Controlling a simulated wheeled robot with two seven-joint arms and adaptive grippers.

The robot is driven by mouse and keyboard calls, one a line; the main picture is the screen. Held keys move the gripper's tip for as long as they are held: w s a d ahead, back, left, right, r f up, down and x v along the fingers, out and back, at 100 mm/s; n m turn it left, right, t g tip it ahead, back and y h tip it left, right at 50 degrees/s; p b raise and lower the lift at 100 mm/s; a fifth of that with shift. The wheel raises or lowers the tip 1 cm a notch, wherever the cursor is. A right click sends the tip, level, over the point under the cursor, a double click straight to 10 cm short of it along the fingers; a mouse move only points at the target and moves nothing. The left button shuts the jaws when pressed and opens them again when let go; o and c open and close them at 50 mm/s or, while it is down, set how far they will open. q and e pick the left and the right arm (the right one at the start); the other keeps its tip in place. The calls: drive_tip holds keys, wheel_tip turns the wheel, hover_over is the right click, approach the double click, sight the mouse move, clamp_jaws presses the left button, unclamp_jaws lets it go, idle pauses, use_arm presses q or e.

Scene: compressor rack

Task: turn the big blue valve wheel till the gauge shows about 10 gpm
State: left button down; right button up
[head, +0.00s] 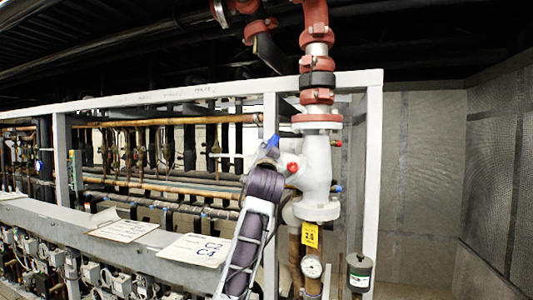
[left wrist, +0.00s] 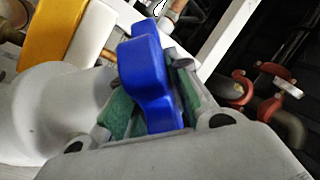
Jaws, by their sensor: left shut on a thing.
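The blue valve wheel (left wrist: 150,80) stands between the green-padded fingers of my left gripper (left wrist: 150,105) in the left wrist view. The fingers are shut on it. In the head view my left gripper (head: 266,155) reaches up to the left side of the white valve body (head: 316,165), and only a small blue part of the wheel (head: 273,141) shows past it. A yellow plate (head: 310,235) below the valve carries black figures that look like 2.0. A round white dial gauge (head: 312,267) sits under it; its needle is too small to read. My right gripper is not in view.
Red-coupled pipe (head: 316,50) rises above the valve. A red knob (head: 293,168) and a smaller blue part (head: 337,188) sit close to the valve body. A white frame post (head: 372,180) stands to the right. A dark canister (head: 359,272) is at lower right.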

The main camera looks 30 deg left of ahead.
use_arm(q)
drive_tip(key=shift+n+g+y, duration=0.3)
drive_tip(key=shift+g, duration=0.3)
drive_tip(key=shift+d+n+g, duration=0.1)
drive_tip(key=shift+n+g, duration=0.7)
drive_tip(key=shift+g, duration=0.8)
drive_tip(key=n+g, duration=0.1)
drive_tip(key=g, duration=0.3)
drive_tip(key=shift+n, duration=0.4)
drive_tip(key=shift+s+n+g+h, duration=0.1)
drive_tip(key=shift+n+g+h, duration=0.35)
drive_tip(key=shift+g, duration=1.1)
drive_tip(key=shift+n+g+h, duration=0.25)
drive_tip(key=shift+n+g, duration=0.4)
drive_tip(key=shift+g, duration=0.9)
drive_tip(key=shift+f+g+h, duration=0.1)
drive_tip(key=shift+g+h, duration=0.3)
drive_tip(key=shift+g, duration=0.3)
drive_tip(key=c, duration=1.6)
unclamp_jaws()
drive_tip(key=shift+n, duration=0.3)
